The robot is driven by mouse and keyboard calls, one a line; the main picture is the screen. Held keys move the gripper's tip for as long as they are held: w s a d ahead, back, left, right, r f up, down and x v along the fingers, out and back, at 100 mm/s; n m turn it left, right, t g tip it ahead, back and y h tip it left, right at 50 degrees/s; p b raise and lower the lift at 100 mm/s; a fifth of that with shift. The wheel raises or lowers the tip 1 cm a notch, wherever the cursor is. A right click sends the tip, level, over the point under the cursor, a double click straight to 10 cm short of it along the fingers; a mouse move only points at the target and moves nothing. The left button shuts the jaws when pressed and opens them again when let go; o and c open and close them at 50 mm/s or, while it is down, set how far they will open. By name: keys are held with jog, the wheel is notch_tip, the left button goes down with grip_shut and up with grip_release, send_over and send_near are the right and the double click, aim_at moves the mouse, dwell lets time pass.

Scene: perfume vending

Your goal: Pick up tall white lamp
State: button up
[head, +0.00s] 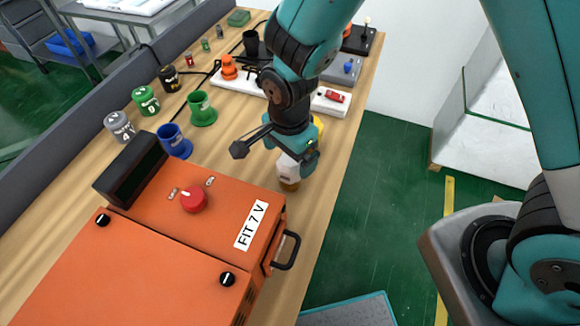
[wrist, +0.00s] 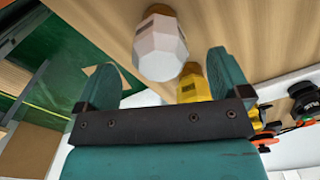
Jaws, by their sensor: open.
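A white faceted lamp (head: 291,167) with a brownish lower part stands on the wooden table behind the orange box. It shows large in the wrist view (wrist: 160,50), near the finger tips and between them from left to right. My gripper (wrist: 158,66) is open, with its two teal fingers spread apart and nothing held. In the head view, my arm hangs over the table and partly hides the lamp. I cannot tell whether a finger touches it. A yellow faceted object (wrist: 194,84) stands just beyond the lamp, mostly hidden in the head view.
An orange box (head: 150,230) labelled "FIT 7 V" fills the near table, its dark handle (head: 287,251) close to the lamp. Blue (head: 175,141) and green (head: 202,109) cups stand left. A white power strip (head: 330,102) lies behind. Green floor (head: 400,185) is open to the right.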

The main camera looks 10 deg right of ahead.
jog(key=shift+d+f+p, duration=0.15)
jog(key=shift+f+p, duration=0.7)
jog(key=shift+f, duration=1.8)
jog(key=shift+w, duration=0.1)
jog(key=c, duration=1.1)
jog(key=shift+r, duration=0.1)
notch_tip(320, 180, up, 20)
jog(key=shift+f+b, duration=0.1)
jog(key=shift+b, duration=1.15)
